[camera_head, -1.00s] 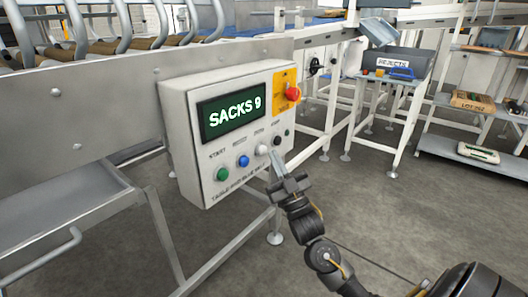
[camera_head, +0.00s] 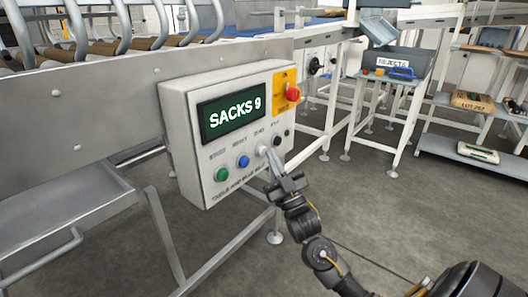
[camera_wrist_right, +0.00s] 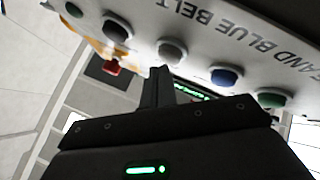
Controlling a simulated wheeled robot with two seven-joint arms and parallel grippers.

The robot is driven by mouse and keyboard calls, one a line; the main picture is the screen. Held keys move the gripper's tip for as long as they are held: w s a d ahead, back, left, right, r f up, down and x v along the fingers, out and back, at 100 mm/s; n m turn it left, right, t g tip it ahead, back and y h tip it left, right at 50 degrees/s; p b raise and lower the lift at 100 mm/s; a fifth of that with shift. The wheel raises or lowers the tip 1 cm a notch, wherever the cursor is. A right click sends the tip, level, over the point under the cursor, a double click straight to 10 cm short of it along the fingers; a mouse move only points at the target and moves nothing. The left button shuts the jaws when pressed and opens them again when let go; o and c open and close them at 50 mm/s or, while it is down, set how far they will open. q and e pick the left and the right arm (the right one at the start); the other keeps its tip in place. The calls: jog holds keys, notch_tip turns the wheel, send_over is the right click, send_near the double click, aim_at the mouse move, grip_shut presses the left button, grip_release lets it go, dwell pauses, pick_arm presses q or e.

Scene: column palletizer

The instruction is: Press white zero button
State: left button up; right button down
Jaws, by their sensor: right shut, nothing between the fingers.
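The control box (camera_head: 180,120) hangs on the conveyor frame, and its screen (camera_head: 231,117) reads "SACKS 9". The white button (camera_head: 261,151) sits in the button row between the blue button (camera_head: 243,161) and the black button (camera_head: 277,142). My right gripper (camera_head: 268,152) is shut and empty, its fingertips at the white button's right edge. In the right wrist view the white button (camera_wrist_right: 172,49) looks grey in shadow, with the right gripper's tips (camera_wrist_right: 160,73) close beside it. I cannot tell whether they touch. My left gripper is not in view.
A green button (camera_head: 221,174) is at the row's left end. A red emergency knob (camera_head: 293,94) on a yellow plate (camera_head: 281,105) is above right of the row. A rejects table (camera_head: 395,81) and shelves (camera_head: 462,148) stand behind. The floor to the right is open.

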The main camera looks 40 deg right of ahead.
jog(key=shift+w+a, duration=0.1)
jog(key=shift+w, duration=0.4)
dwell(0.5)
jog(key=shift+s, duration=0.15)
jog(key=shift+s+d+p, duration=0.25)
jog(key=shift+s+p, duration=0.2)
jog(key=shift+s, duration=0.3)
jog(key=s+p, duration=0.1)
jog(key=s, duration=0.1)
jog(key=s+d, duration=0.1)
jog(key=s, duration=0.1)
jog(key=shift+s+d+p, duration=0.2)
jog(key=shift+s+p, duration=0.15)
jog(key=shift+s, duration=0.05)
dwell(0.8)
